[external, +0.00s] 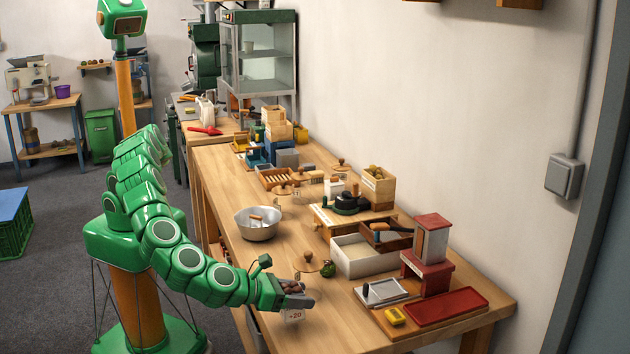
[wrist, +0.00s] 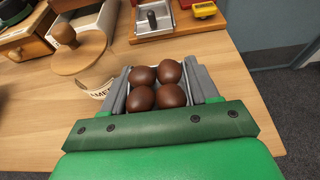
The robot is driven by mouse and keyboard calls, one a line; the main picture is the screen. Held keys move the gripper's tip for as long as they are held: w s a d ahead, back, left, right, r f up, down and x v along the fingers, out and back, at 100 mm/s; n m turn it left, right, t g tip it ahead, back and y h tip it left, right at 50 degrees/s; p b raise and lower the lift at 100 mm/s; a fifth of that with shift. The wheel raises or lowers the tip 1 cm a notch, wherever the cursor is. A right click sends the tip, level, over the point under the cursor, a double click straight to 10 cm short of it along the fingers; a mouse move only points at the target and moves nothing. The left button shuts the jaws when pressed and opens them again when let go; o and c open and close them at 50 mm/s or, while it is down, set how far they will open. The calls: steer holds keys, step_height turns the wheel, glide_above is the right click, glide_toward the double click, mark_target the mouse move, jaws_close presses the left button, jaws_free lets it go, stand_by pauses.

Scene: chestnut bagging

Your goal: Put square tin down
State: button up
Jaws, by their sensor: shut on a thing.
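My gripper (external: 291,299) reaches over the front edge of the wooden table (external: 225,190). In the wrist view my gripper (wrist: 156,90) has its grey jaws closed on both sides of the square tin (wrist: 190,82). The tin is open at the top and holds several brown chestnuts (wrist: 142,76), which also show in the external view (external: 292,287). The jaws hide most of the tin's sides. I cannot tell whether its bottom touches the table.
A round wooden lid with a knob (wrist: 80,55) is close to the left. A red tray (external: 446,308), a small yellow object (external: 396,316) and a white box (external: 362,258) stand to the right and behind. A metal pot (external: 257,228) is farther left. Some bare tabletop lies around my gripper.

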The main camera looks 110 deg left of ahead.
steer(key=shift+f, duration=1.35)
steer(key=shift+f, duration=0.1)
steer(key=o, duration=1.1)
steer(key=v, duration=1.2)
steer(key=shift+s, duration=0.1)
